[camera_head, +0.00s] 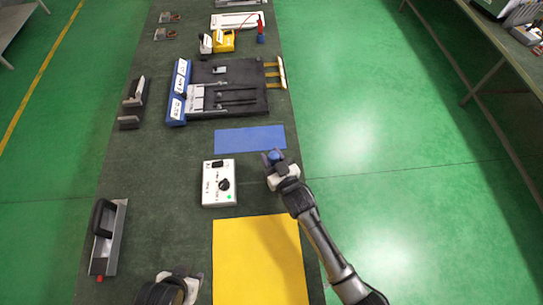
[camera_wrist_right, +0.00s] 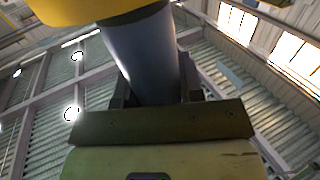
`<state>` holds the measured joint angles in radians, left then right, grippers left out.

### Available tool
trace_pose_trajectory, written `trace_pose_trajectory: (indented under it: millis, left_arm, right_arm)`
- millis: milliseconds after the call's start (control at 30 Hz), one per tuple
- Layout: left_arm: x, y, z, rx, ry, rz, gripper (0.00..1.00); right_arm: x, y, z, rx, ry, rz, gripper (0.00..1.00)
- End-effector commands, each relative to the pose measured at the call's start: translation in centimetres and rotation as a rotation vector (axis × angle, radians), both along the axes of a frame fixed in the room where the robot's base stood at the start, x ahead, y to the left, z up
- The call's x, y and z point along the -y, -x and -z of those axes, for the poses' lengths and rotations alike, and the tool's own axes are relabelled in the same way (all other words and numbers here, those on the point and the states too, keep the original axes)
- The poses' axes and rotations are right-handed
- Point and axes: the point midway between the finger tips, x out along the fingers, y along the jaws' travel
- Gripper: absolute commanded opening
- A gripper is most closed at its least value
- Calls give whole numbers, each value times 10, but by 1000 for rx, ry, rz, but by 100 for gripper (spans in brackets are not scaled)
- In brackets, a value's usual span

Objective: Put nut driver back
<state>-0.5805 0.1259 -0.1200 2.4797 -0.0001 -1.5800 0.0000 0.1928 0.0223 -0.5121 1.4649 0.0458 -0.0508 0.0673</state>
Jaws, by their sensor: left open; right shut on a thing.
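My right gripper (camera_head: 274,158) is over the right edge of the bench, beside the blue mat. It is shut on the nut driver (camera_head: 275,154), whose blue end shows between the fingers. In the right wrist view, my right gripper (camera_wrist_right: 150,92) grips a dark blue-grey cylindrical part of the nut driver (camera_wrist_right: 142,52), with a yellow part at the top of the picture. The rest of the tool is hidden or cut off. My left gripper (camera_head: 180,275) is at the bottom edge, over the bench, open and partly cut off by the frame.
A blue mat (camera_head: 240,140) and a yellow mat (camera_head: 258,262) lie on the dark bench (camera_head: 160,190). A white control box (camera_head: 219,184) stands between them. A black fixture with a blue labelled side (camera_head: 176,92) is farther back. A handled metal tool (camera_head: 106,238) lies left.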

Motion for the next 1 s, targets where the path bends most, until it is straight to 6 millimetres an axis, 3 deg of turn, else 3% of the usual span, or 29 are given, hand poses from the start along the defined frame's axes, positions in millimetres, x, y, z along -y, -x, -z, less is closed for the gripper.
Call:
trace_pose_trajectory:
  millis: [267, 300, 567, 867, 1000]
  left_arm:
    - [1, 0, 2, 1, 3, -2, 51]
    - [1, 0, 2, 0, 4, -3, 51]
    - [3, 0, 1, 1, 11, -8, 51]
    - [3, 0, -2, 2, 10, -6, 51]
    - [2, -1, -2, 2, 6, -4, 51]
  right_arm:
    - [0, 0, 2, 3, -1, 0, 0]
    - [0, 0, 4, -1, 0, 0, 36]
    - [0, 0, 3, -1, 0, 0, 61]
    - [0, 0, -2, 0, 0, 0, 61]
    - [8, 14, 1, -3, 1, 1, 61]
